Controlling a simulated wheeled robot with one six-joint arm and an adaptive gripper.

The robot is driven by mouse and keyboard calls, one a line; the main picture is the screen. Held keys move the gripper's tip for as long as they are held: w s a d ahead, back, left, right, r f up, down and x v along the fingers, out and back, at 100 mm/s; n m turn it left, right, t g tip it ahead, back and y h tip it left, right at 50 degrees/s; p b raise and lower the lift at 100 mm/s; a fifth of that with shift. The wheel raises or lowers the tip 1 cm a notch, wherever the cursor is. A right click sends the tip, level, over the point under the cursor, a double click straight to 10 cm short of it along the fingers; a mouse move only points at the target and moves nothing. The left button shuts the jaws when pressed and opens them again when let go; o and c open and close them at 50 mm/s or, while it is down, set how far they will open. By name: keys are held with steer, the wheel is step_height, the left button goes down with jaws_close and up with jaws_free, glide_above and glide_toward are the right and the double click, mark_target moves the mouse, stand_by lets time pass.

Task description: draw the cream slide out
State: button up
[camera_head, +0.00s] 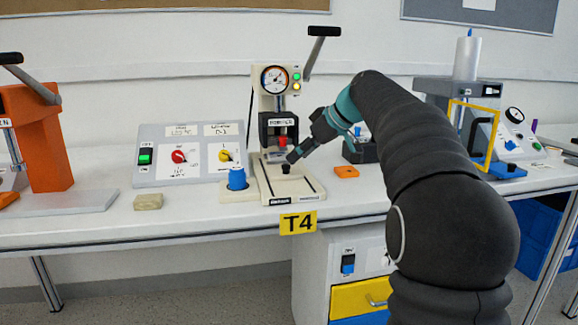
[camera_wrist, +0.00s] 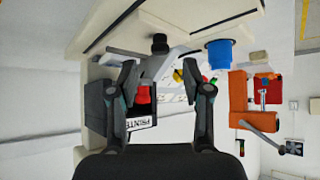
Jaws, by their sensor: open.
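The cream slide (camera_head: 297,184) lies flat in the base of the cream press (camera_head: 267,100) marked PRINTER, with a small black knob (camera_head: 286,169) standing on it. In the wrist view the black knob (camera_wrist: 160,43) shows ahead of my fingertips, roughly midway between them, with the cream base (camera_wrist: 190,20) around it. My gripper (camera_head: 293,157) comes in from the right and sits just above and beside the knob. In the wrist view my gripper (camera_wrist: 162,75) has its two fingers wide apart with nothing held. I cannot tell exactly how far the fingertips are from the knob.
A blue knob (camera_head: 237,179) stands left of the base, before a control panel (camera_head: 190,153) with red and yellow rotary knobs. An orange block (camera_head: 346,172) lies to the right. A tan block (camera_head: 148,202) lies on the bench (camera_head: 190,225). The press's lever (camera_head: 314,55) rises above.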

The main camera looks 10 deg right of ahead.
mark_target(287, 165)
steer(key=shift+x, duration=2.55)
jaws_close()
